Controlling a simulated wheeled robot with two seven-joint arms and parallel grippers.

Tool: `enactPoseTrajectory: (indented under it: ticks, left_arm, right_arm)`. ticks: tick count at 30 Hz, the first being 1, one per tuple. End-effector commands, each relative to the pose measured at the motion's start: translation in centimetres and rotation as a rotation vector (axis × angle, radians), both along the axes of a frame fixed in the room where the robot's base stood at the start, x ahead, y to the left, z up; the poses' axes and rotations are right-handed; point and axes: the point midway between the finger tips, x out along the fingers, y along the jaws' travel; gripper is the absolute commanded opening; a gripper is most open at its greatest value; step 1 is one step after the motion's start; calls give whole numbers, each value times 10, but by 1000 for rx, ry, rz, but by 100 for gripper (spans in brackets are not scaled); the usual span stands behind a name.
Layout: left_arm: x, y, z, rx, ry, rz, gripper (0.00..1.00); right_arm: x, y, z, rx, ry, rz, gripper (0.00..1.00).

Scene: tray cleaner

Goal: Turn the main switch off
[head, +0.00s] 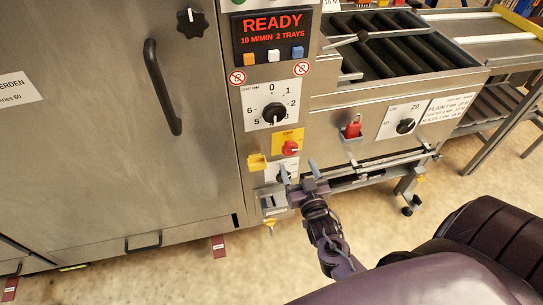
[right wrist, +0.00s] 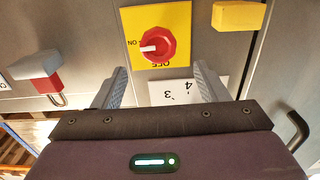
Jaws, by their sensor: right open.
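The main switch (head: 290,147) is a red rotary knob on a yellow plate on the machine's front panel. In the right wrist view the switch (right wrist: 157,45) shows its white pointer turned to the ON mark at the left; the OFF mark is at the plate's lower edge in that picture. My right gripper (head: 299,169) is open and empty, just below the switch in the head view. In the right wrist view its fingers (right wrist: 161,78) are spread apart, with the knob beyond their tips and not touched. My left gripper is not in view.
A numbered dial (head: 273,112) sits above the switch, and a white-plated dial (head: 270,175) below it is partly hidden by my gripper. A yellow block (head: 257,162) is close at the left. A red padlock (head: 353,129) and rails are at the right. The display (head: 271,34) reads READY.

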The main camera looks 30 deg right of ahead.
Motion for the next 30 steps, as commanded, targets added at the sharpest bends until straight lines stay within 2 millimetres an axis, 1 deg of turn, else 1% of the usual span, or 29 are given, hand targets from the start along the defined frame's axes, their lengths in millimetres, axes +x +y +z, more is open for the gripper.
enactPoseTrajectory:
  ticks: [6, 12, 16, 23, 24, 25, 30]
  left_arm:
    - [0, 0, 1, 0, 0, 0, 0]
    - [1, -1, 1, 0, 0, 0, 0]
    - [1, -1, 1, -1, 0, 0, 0]
    - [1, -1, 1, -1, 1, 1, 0]
    - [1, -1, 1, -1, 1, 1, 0]
    - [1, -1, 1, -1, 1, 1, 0]
    - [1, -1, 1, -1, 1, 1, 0]
  right_arm:
    - [36, -8, 1, -1, -1, 2, 67]
    - [61, -14, 0, -1, 2, 1, 67]
    - [67, -16, 0, 0, 3, 1, 67]
    - [68, -16, -1, 0, 5, 1, 67]
    - [68, -16, -1, 0, 5, 1, 66]
    - [68, -16, -1, 0, 5, 1, 62]
    - [68, -16, -1, 0, 5, 2, 40]
